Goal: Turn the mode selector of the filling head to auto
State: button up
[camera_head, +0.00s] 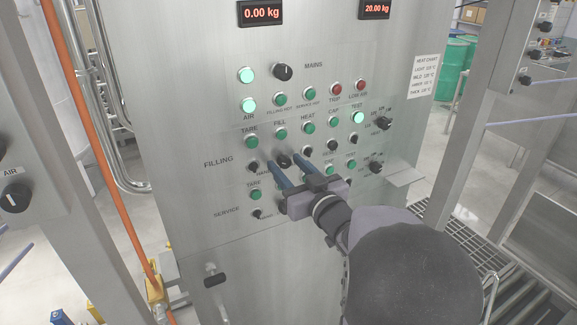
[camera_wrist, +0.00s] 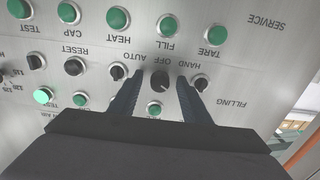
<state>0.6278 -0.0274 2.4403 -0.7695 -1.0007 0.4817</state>
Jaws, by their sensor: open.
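The filling head's mode selector (camera_head: 284,160) is a black round knob in the FILLING row of the steel panel, with HAND, OFF and AUTO lettering. In the wrist view, which shows the panel upside down, the selector (camera_wrist: 160,80) sits beneath the OFF lettering. Its exact pointer direction is hard to make out. My gripper (camera_head: 285,163) is open, with one blue finger on each side of the knob. In the wrist view my gripper (camera_wrist: 158,90) shows gaps between both fingers and the knob.
Small black knobs (camera_wrist: 117,72) (camera_wrist: 200,83) flank the fingers closely. Green buttons (camera_wrist: 168,26) form the SERVICE row. A lit TEST button (camera_head: 358,118) is to the right. Steel posts stand on both sides.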

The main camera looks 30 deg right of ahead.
jog(key=c, duration=1)
jog(key=shift+c, duration=0.2)
jog(key=shift+r+m+p, duration=0.1)
jog(key=shift+m+p, duration=0.2)
jog(key=m+p, duration=0.2)
jog(key=m, duration=0.1)
jog(key=shift+r+m, duration=0.1)
jog(key=shift+m, duration=0.2)
jog(key=m+p, duration=0.3)
jog(key=m, duration=0.2)
jog(key=shift+m, duration=0.3)
jog(key=m+p, duration=0.3)
jog(key=m, duration=0.2)
jog(key=shift+a+p, duration=0.1)
jog(key=shift+p, duration=0.25)
jog(key=m+p, duration=0.2)
jog(key=m, duration=0.3)
